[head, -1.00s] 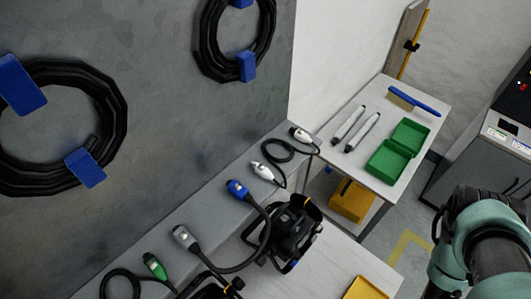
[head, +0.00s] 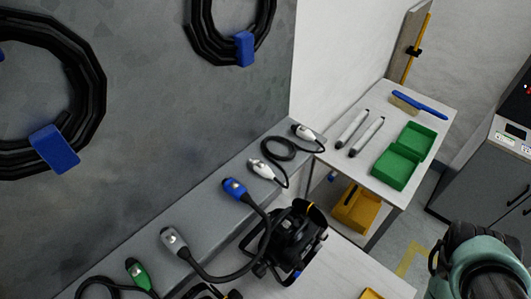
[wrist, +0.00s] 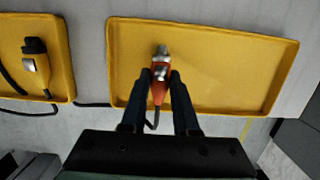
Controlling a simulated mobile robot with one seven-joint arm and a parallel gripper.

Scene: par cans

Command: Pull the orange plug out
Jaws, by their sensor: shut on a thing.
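The orange plug (wrist: 158,92) shows in the wrist view, with a grey metal end pointing up the picture and a dark cable trailing below it. My gripper (wrist: 160,78) is shut on it, one dark finger on each side. The plug appears in front of a large yellow tray (wrist: 225,65); I cannot tell whether it touches the tray. No socket is seen around the plug's metal end. The head view shows part of my arm at the lower right, but neither my gripper nor the orange plug.
A smaller yellow tray (wrist: 62,75) holds a black and yellow connector (wrist: 38,65). In the head view, blue (head: 235,189), grey (head: 173,241), green (head: 138,272) and white (head: 261,169) plugs sit along a ledge. A black lamp (head: 292,238) stands beside it. Green boxes (head: 403,160) lie on the table.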

